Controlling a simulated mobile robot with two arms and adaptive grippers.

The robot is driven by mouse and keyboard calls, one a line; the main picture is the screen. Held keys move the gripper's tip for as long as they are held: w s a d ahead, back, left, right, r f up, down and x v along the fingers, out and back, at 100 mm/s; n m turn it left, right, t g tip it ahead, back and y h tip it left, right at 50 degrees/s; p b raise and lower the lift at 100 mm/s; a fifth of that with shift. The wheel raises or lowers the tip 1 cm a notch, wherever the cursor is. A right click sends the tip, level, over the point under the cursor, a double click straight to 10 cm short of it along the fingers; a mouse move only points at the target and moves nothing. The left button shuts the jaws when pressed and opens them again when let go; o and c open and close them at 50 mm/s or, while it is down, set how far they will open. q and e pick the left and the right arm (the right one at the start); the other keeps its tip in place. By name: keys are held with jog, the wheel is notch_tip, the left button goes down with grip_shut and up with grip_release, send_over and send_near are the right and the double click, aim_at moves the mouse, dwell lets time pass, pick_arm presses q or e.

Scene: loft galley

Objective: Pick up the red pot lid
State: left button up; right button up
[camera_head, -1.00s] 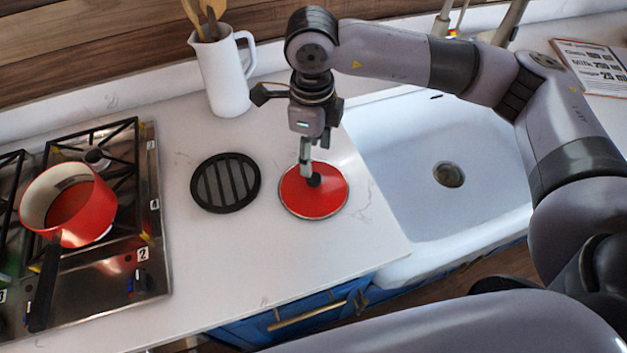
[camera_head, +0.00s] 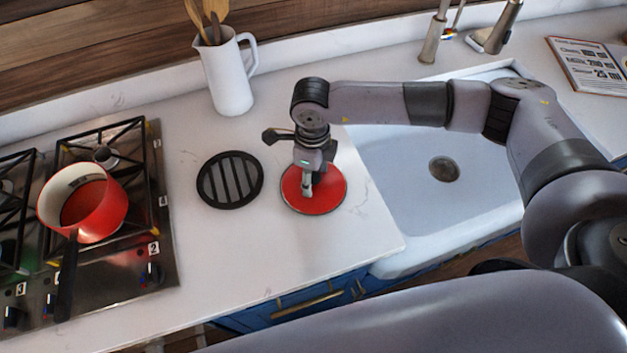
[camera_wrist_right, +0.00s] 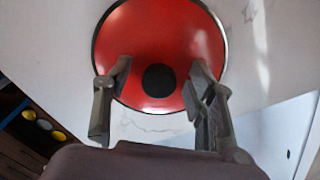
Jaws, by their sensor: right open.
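The red pot lid (camera_head: 328,196) lies flat on the white counter, between the round black trivet and the sink. In the right wrist view the lid (camera_wrist_right: 150,45) has a metal rim and a round black knob (camera_wrist_right: 158,80). My right gripper (camera_head: 307,192) is pointing down over the lid and hides the knob in the head view. In the right wrist view the open right gripper (camera_wrist_right: 160,85) has one finger on each side of the knob, with gaps between. My left gripper is not in view.
A red pot (camera_head: 95,208) with a black handle stands on the gas hob (camera_head: 120,268) at left. A black trivet (camera_head: 230,181) lies beside the lid. A white jug (camera_head: 228,80) with utensils stands behind. The sink (camera_head: 410,215) is at right.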

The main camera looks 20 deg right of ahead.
aim_at(313, 175)
jog(key=shift+c, duration=0.2)
jog(key=c, duration=1.1)
jog(key=shift+r, duration=0.2)
jog(key=shift+r+b, duration=2.85)
jog(key=shift+r, duration=7)
